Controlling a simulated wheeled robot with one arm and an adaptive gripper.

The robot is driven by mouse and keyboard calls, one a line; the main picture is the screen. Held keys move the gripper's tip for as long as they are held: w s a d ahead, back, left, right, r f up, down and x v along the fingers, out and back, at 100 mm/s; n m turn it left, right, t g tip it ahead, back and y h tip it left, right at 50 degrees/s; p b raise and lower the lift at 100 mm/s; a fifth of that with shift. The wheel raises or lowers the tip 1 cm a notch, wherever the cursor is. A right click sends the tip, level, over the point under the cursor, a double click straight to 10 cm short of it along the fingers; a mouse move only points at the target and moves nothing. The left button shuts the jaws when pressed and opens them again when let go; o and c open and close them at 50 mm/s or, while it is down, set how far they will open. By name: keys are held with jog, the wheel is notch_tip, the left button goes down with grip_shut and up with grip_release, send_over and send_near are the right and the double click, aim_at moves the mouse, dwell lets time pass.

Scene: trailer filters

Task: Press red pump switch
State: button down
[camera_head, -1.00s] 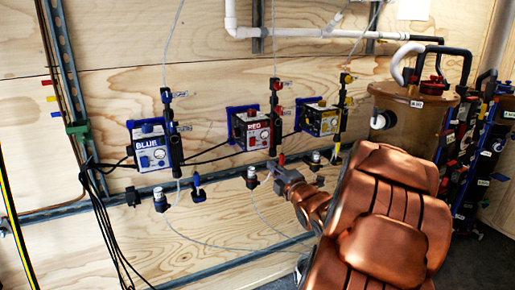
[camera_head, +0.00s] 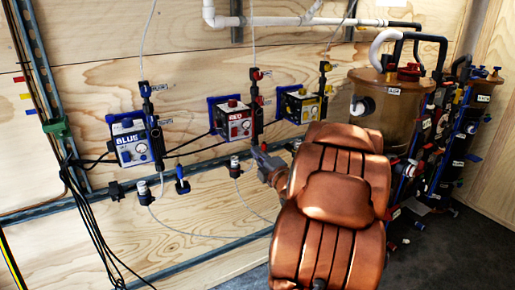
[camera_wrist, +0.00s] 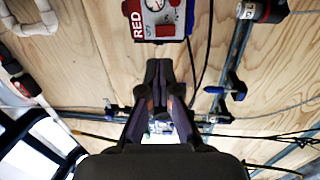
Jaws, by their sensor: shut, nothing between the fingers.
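The red pump (camera_head: 232,126) is a small white-fronted box marked RED, with a red knob on top, mounted on the plywood wall between the blue and yellow pumps. Its red and white face with a round gauge also shows at the top of the wrist view (camera_wrist: 158,22), cut off by the edge. I cannot make out the switch clearly. My gripper (camera_head: 257,151) is below and to the right of the red pump in the head view, apart from it. In the wrist view its dark fingers (camera_wrist: 160,80) are together and empty, below the pump's face.
The blue pump (camera_head: 131,143) is at left and the yellow pump (camera_head: 299,105) at right. Valves and thin tubes hang around them. A brown filter tank (camera_head: 395,110) and blue-capped pipework stand at right. Black cables (camera_head: 90,225) hang at lower left.

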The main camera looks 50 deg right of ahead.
aim_at(236, 130)
jog(key=shift+p+x, duration=2.85)
jog(key=shift+x, duration=3.45)
